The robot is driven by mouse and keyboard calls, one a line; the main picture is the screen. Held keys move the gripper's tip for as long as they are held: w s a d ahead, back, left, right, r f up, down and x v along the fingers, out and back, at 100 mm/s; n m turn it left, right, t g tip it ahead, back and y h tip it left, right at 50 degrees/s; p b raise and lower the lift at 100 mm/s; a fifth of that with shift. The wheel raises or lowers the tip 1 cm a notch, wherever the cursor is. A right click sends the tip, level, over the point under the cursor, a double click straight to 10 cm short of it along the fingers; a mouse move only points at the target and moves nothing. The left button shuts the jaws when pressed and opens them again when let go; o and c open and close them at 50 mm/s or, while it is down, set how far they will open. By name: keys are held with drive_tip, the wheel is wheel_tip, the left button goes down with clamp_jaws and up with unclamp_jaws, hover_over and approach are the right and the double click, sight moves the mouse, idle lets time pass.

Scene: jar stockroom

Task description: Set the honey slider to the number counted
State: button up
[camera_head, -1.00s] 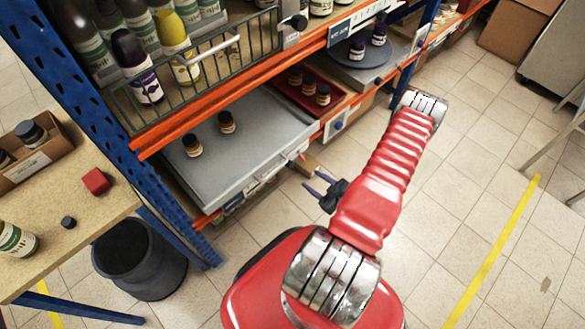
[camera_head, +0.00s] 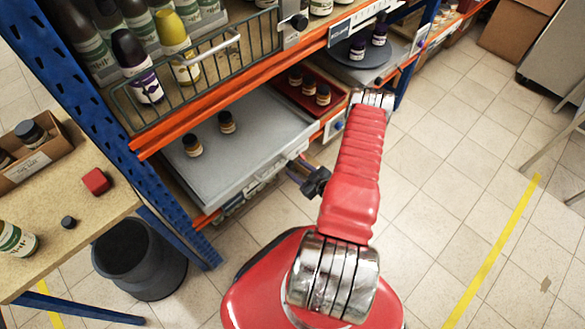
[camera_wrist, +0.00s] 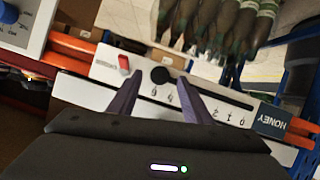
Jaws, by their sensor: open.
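In the wrist view, a white slider strip (camera_wrist: 82,95) runs along the shelf front. A dark sign reading HONEY (camera_wrist: 286,122), upside down, is at its right end. The round black knob (camera_wrist: 161,75) stands at the left part of the dark slot. Small upside-down digits line the slot; 0, 1 and 2 show on the right, and others are partly hidden by a finger. My gripper (camera_wrist: 160,80) is open, its two purple fingers on either side of the knob in the picture; contact cannot be told. In the head view my gripper (camera_head: 306,176) is at the lower shelf's front.
A red piece (camera_wrist: 124,64) sits left of the knob. Dark bottles (camera_wrist: 222,25) stand beyond. In the head view, a grey tray (camera_head: 235,165) bears two small jars, and a red tray (camera_head: 340,101) bears several. Open floor (camera_head: 450,220) lies to the right.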

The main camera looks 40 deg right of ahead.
sight(290, 165)
drive_tip(key=shift+x, duration=1.4)
clamp_jaws()
